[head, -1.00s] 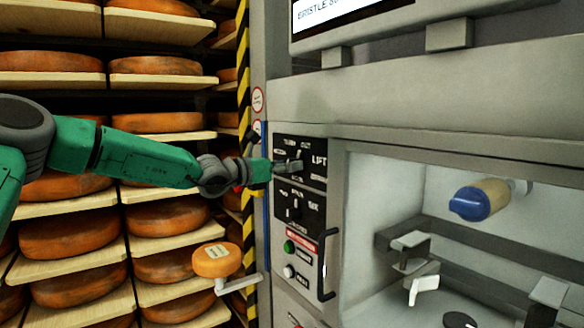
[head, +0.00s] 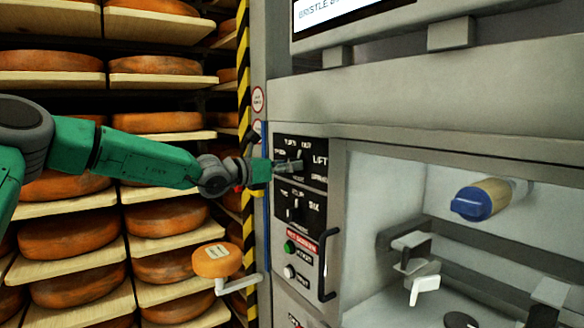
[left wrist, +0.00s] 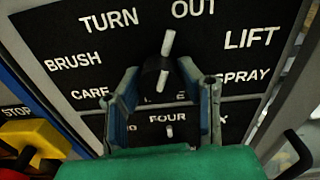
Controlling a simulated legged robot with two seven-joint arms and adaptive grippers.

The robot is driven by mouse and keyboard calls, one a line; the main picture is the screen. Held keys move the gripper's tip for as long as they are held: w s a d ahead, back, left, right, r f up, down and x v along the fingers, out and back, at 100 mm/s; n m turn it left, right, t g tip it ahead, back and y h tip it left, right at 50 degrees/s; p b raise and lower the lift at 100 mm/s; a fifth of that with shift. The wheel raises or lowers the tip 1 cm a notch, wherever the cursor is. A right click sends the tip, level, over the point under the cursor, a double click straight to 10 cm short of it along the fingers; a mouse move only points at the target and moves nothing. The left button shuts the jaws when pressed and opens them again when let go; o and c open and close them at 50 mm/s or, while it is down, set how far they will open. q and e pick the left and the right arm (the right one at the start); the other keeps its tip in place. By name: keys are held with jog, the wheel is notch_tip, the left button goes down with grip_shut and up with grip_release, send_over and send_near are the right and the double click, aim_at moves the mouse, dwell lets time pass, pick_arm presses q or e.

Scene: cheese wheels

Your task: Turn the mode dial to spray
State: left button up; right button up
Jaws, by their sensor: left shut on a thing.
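The mode dial (left wrist: 163,66) is a dark knob with a white pointer on the upper black panel. In the left wrist view its pointer aims up, between the words TURN and OUT. The SPRAY label (left wrist: 243,76) is to its right, below LIFT. My left gripper (left wrist: 160,72) has its fingers on either side of the knob and is shut on it. In the head view the left gripper (head: 284,167) reaches the upper panel (head: 316,146) from the left and covers much of the dial. My right gripper is not in view.
A second dial (head: 295,207) sits on the panel below. Under it are a green button (head: 289,247), a white button (head: 289,271) and a black handle (head: 325,265). A crank arm (head: 238,284) sticks out at lower left. Cheese shelves (head: 160,137) fill the left.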

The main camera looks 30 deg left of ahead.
pick_arm(q)
jog(key=shift+a+f, duration=0.1)
jog(key=shift+f, duration=0.35)
jog(key=o, duration=1.1)
jog(key=shift+a+r, duration=0.15)
jog(key=shift+a, duration=0.05)
jog(key=shift+s+a+r, duration=0.1)
jog(key=shift+s, duration=0.05)
jog(key=shift+v, duration=5.85)
